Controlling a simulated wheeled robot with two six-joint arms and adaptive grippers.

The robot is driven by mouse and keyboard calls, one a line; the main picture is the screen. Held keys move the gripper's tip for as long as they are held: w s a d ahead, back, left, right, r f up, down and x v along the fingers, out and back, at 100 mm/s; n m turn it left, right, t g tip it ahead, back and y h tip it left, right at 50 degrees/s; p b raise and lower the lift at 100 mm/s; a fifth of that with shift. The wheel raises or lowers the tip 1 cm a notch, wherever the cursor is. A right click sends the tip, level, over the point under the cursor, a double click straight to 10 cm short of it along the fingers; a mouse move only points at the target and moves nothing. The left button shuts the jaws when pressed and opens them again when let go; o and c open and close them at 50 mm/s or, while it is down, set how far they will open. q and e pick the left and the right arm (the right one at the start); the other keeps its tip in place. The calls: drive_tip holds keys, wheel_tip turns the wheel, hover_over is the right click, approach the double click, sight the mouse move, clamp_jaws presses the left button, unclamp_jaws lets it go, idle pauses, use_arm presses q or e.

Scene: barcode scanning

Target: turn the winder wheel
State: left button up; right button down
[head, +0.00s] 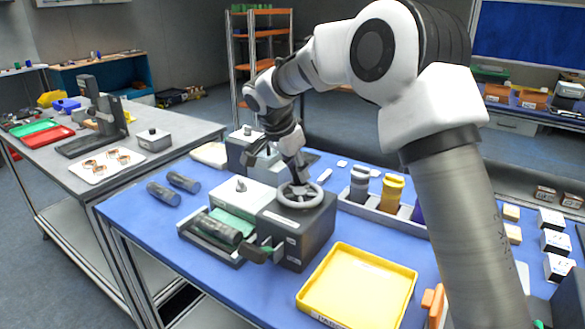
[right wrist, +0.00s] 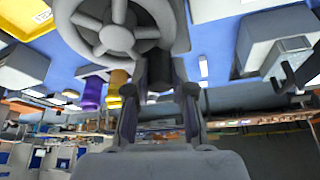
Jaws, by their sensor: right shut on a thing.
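The winder wheel (head: 300,194) is a grey spoked handwheel lying flat on top of a dark box-shaped winder (head: 301,235) on the blue table. My right gripper (head: 299,172) reaches down to the wheel's far side. In the right wrist view the wheel (right wrist: 117,38) fills the upper left, and a dark upright handle (right wrist: 158,70) at its rim stands between the two fingers of my right gripper (right wrist: 160,92). The gripper is shut on this handle. The fingers hide part of it. My left gripper does not show.
A yellow tray (head: 358,288) lies right of the winder. A rack (head: 385,218) with upright bottles stands behind it. A dark roll (head: 219,230) lies in a holder to the left. Two dark cylinders (head: 174,188) lie at the table's left. My right forearm covers the right side.

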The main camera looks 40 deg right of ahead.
drive_tip(key=m, duration=0.2)
drive_tip(key=d+m+g+p, duration=0.1)
drive_tip(key=shift+s+d+r+m, duration=0.1)
drive_tip(key=shift+s+r+m, duration=0.05)
drive_tip(key=shift+s+m, duration=0.25)
drive_tip(key=shift+s+d+m+g+y+p, duration=0.25)
drive_tip(key=shift+m+g+p, duration=0.25)
drive_tip(key=shift+m, duration=0.4)
drive_tip(key=shift+s+d+m+g+y+p, duration=0.1)
drive_tip(key=shift+s+m+g+p, duration=0.35)
drive_tip(key=shift+m, duration=0.45)
drive_tip(key=c, duration=1)
unclamp_jaws()
drive_tip(key=v, duration=1.1)
drive_tip(key=shift+w+a+r, duration=0.1)
drive_tip(key=shift+r, duration=0.25)
